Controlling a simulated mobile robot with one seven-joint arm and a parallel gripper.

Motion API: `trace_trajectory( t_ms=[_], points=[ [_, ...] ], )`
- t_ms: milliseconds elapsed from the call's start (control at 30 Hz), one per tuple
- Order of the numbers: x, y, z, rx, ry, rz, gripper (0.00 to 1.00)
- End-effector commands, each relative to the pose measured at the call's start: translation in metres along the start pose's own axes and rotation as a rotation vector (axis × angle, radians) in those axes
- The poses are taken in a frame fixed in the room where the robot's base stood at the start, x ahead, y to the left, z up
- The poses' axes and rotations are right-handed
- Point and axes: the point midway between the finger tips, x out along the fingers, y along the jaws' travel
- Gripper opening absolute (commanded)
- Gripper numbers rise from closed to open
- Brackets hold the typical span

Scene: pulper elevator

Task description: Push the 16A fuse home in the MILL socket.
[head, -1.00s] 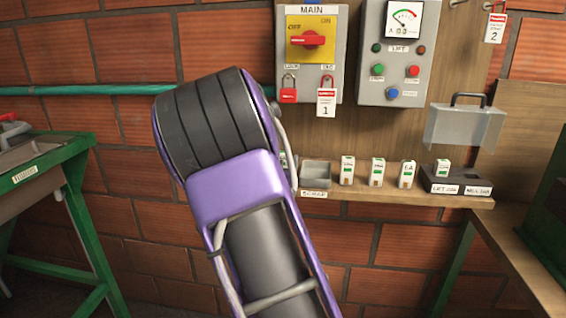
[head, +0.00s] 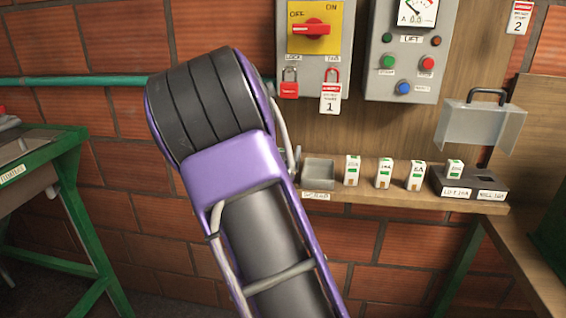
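Three white fuses with green marks stand upright in a row on the wooden shelf: a left one (head: 352,170), a middle one (head: 384,173) and a right one (head: 416,176). The right one seems to read 6A; the middle one may read 16A, but its print is too small to be sure. To their right is a dark socket block (head: 478,184) with a LIFT label at left and a MILL label (head: 491,195) at right. Another fuse (head: 455,169) stands in its LIFT side; no fuse shows on the MILL side. My purple arm fills the middle; my gripper is out of view.
A grey scrap tray (head: 318,174) sits at the shelf's left end. A clear cover with a dark handle (head: 482,122) is above the block. The MAIN switch (head: 311,29) and LIFT panel (head: 409,65) are on the backboard. A green bench (head: 50,165) stands left.

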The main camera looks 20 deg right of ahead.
Motion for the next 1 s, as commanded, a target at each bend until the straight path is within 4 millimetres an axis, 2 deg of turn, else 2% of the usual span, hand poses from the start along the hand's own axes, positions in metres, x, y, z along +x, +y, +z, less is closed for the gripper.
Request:
trace_trajectory(
  t_ms=[33, 67, 400, 767, 867, 1000],
  points=[
    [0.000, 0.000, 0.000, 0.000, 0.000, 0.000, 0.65],
    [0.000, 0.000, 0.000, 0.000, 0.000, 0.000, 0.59],
    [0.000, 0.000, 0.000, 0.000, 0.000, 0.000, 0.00],
    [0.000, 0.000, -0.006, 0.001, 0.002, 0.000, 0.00],
    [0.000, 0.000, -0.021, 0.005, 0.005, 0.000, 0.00],
    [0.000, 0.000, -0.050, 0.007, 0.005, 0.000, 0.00]
  ],
)
